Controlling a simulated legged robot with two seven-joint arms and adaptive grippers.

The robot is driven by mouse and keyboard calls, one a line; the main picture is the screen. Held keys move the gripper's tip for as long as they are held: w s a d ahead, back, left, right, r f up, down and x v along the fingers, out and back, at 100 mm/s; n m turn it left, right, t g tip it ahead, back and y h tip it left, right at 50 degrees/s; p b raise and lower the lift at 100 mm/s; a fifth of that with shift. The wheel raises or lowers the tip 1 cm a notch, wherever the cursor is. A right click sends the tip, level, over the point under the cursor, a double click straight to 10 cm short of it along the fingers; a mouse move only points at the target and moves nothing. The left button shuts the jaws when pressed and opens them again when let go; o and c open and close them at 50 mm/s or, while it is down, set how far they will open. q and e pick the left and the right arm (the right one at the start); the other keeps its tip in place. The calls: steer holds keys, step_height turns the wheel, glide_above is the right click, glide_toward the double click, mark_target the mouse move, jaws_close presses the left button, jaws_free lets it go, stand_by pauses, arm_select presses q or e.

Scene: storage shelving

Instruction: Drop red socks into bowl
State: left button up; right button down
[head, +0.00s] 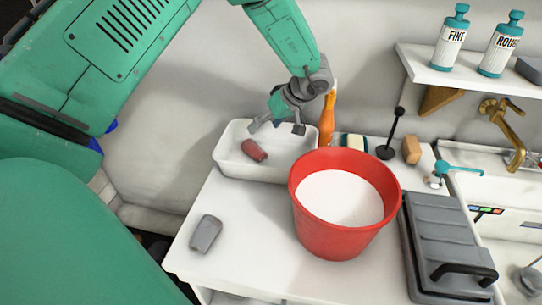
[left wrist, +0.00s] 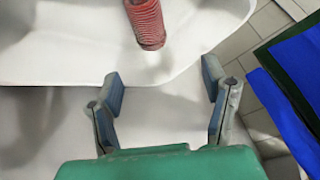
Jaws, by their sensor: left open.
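The red socks (head: 254,150), a small ribbed red roll, lie in the white basin (head: 222,160) at the left of the counter. The roll also shows at the top of the left wrist view (left wrist: 146,22), lying on the white basin (left wrist: 60,55). My left gripper (head: 276,128) is open and empty above the basin, its two fingers spread. In the left wrist view its fingers (left wrist: 161,80) are apart, with the roll beyond them and not between them. My right gripper is not in view.
A red bucket (head: 310,215) with a white inside stands right of the basin. A grey object (head: 205,234) lies on the counter front left. An orange bottle (head: 326,120) stands behind. A grey case (head: 445,240) sits at right, below a shelf (head: 440,78) with bottles.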

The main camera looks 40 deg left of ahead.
arm_select(q)
steer(key=v, duration=0.8)
